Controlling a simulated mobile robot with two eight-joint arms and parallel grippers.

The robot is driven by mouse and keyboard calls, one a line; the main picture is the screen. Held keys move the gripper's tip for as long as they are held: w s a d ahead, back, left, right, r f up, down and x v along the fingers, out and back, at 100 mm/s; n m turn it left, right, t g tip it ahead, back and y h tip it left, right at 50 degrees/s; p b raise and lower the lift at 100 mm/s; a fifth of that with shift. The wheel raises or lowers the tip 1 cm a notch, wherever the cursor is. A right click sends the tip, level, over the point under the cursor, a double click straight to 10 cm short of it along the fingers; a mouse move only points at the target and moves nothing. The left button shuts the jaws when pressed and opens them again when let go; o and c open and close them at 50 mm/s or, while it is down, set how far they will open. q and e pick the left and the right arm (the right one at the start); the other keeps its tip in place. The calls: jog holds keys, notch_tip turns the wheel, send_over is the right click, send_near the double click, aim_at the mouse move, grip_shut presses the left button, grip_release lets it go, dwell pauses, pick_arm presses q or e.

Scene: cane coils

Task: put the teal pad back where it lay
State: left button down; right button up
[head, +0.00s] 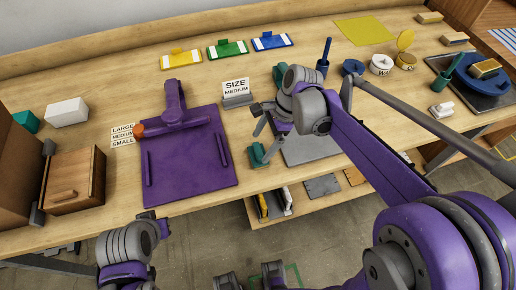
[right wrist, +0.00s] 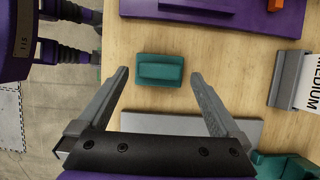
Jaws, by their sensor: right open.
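The teal pad (head: 257,155) lies on the wooden table near its front edge, just right of the purple board. It also shows in the right wrist view (right wrist: 161,70), flat on the wood and apart from both fingers. My right gripper (head: 259,117) is open and empty above the table, with its fingers pointing toward the pad. In the right wrist view the pad appears between the two fingertips. My left arm is at the bottom left, in front of the table; its gripper (head: 153,221) is small, and its jaws are unclear.
The purple board (head: 190,165) with an orange-knobbed lever lies left of the pad. A grey plate (head: 308,151) lies right of it. The size sign (head: 236,91) stands behind. A wooden box (head: 73,180) sits at left. Yellow, green and blue clips line the back.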

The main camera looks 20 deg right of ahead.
jog(key=v, duration=0.7)
jog(key=s+d+f+n+t+h, duration=0.1)
jog(key=s+f+n+t+h, duration=0.1)
jog(key=s+f+n, duration=0.2)
jog(key=s+d+f+n+t+h, duration=0.1)
jog(key=s+f+n+t+h, duration=0.1)
jog(key=s+n, duration=0.8)
notch_tip(320, 180, down, 3)
jog(key=n+t, duration=0.1)
jog(key=n, duration=0.2)
jog(key=shift+s+d+n+t+h, duration=0.2)
jog(key=shift+s+n+t+h, duration=0.1)
jog(key=shift+s, duration=0.05)
jog(key=shift+r, duration=0.15)
